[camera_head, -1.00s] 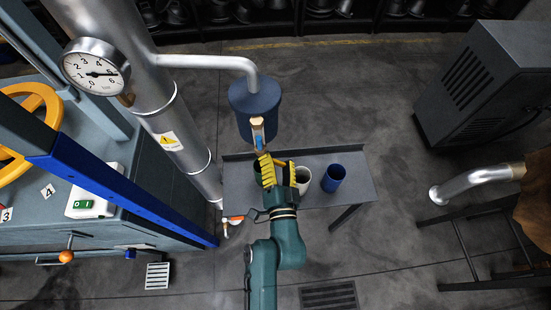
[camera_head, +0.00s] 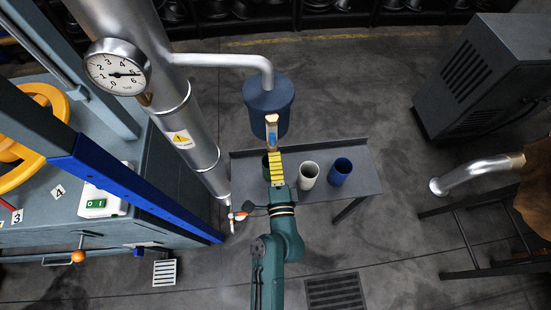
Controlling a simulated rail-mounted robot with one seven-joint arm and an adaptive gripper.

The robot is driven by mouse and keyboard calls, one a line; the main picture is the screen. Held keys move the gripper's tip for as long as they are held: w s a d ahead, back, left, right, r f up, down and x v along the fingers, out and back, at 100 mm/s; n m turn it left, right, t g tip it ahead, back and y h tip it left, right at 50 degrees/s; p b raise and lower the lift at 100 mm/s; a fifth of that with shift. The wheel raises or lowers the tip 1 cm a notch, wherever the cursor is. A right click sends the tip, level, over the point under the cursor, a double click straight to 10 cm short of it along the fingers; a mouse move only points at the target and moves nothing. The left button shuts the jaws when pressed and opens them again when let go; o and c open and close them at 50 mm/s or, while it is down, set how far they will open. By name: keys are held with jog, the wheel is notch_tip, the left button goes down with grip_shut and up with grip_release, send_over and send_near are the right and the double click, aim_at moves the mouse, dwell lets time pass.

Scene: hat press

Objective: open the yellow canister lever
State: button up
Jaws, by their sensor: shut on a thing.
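The canister (camera_head: 269,103) is dark blue, not yellow, and hangs on the pipe above the side table. A tan, brass-like tap (camera_head: 272,120) with a blue lever part (camera_head: 272,131) is on its front. My gripper (camera_head: 274,151), with yellow ribbed fingers, reaches up to the lever from below. The fingers are together, shut on the lever's lower end, which they mostly hide. A dark green cup (camera_head: 266,160) stands on the table, partly hidden behind my fingers.
A white cup (camera_head: 309,175) and a blue cup (camera_head: 341,171) stand on the grey side table (camera_head: 364,186), to the right of my gripper. A metal column with a gauge (camera_head: 117,70) rises at left. A small red-and-white valve (camera_head: 237,216) is close to my wrist.

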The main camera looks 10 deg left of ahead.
jog(key=shift+s+a+f, duration=0.15)
jog(key=shift+s+f, duration=0.05)
jog(key=shift+f, duration=0.5)
jog(key=o, duration=0.9)
jog(key=shift+o, duration=1.3)
jog(key=shift+w+r, duration=0.15)
jog(key=shift+r, duration=0.2)
jog(key=v, duration=1.2)
jog(key=shift+r, duration=0.15)
